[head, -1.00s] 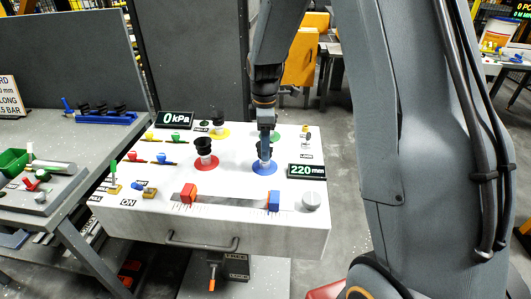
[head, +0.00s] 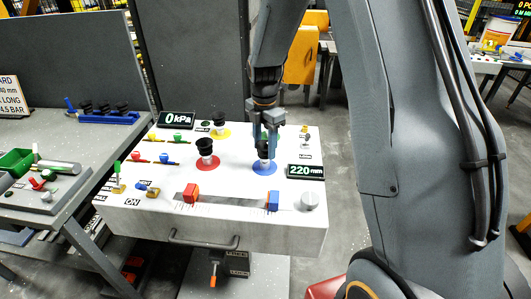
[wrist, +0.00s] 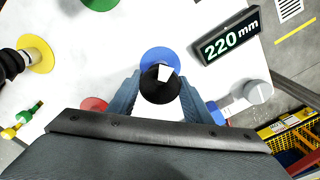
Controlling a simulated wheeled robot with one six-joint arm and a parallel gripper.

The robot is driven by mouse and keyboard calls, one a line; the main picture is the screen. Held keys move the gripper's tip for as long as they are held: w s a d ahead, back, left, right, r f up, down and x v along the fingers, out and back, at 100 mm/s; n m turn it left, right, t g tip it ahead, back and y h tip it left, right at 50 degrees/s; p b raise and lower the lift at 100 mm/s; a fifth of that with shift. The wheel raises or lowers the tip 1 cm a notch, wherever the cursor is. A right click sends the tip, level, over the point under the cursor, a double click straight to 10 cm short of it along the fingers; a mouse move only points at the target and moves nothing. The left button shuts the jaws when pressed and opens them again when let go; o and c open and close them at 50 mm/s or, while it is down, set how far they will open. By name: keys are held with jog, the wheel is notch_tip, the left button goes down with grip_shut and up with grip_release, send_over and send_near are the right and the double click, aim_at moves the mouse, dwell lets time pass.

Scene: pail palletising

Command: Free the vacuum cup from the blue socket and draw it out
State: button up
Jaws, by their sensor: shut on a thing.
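The blue socket (head: 264,168) is a flat blue ring on the white panel top, near the right side. A dark vacuum cup stands upright in it, mostly hidden by my fingers in the head view; the wrist view shows its black round top (wrist: 160,88) over the blue ring (wrist: 158,57). My gripper (head: 265,148) points straight down over the socket, one finger on each side of the cup, shut on it. The cup is still at the socket; the depth of its seat is hidden.
A second black cup (head: 205,147) stands on a red ring to the left, and another (head: 219,119) on a yellow ring behind. A 220 mm display (head: 305,171) sits close on the right. A slider with red (head: 190,193) and blue (head: 273,201) blocks lies in front. Space above is open.

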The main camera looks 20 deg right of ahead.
jog(key=shift+r+p, duration=1)
jog(key=shift+r, duration=0.4)
jog(key=shift+r+p, duration=1.35)
jog(key=shift+r, duration=0.65)
